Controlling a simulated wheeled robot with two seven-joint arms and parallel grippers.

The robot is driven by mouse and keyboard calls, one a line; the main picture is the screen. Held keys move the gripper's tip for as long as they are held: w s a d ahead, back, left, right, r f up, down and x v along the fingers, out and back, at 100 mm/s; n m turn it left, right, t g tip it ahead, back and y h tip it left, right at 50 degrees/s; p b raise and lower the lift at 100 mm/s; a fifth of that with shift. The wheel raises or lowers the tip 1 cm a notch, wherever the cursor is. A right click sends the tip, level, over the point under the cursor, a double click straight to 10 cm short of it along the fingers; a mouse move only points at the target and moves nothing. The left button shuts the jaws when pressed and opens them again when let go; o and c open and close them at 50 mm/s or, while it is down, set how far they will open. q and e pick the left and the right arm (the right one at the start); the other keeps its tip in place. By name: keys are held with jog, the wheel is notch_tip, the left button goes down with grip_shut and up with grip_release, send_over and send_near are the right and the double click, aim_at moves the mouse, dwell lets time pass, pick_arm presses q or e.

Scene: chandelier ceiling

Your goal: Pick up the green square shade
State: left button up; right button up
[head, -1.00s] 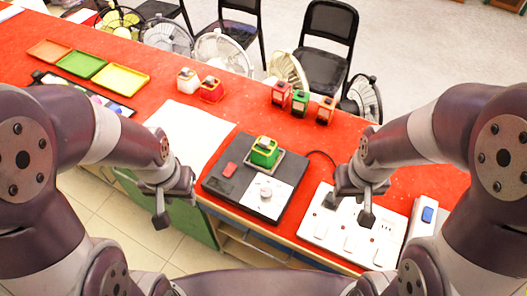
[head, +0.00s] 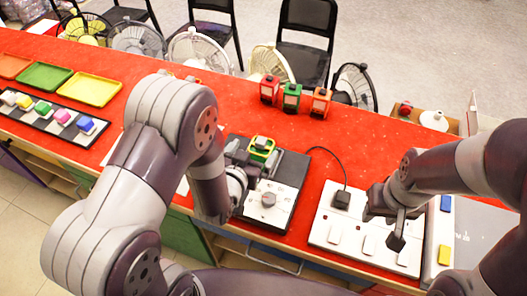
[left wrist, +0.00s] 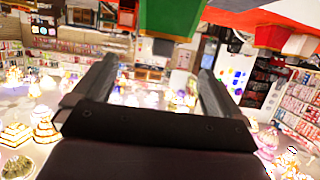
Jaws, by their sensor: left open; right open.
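My right gripper (head: 388,222) is open and empty above the white socket strip (head: 325,236).
Red, green and orange lanterns (head: 291,98) stand behind the device. Orange, green and yellow trays (head: 90,90) and a black strip of small coloured blocks lie at the left. A black cable and plug (head: 341,199) lie at the socket strip. Red counter is clear right of the lanterns.

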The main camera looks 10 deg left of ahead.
aim_at(260, 146)
pick_arm(q)
jog(key=x, duration=0.3)
jog(key=f+x, duration=0.1)
jog(key=x, duration=0.3)
jog(key=shift+p, duration=0.35)
jog(key=shift+s+a+r, duration=0.1)
jog(key=shift+s+r, duration=0.05)
jog(key=c, duration=1.2)
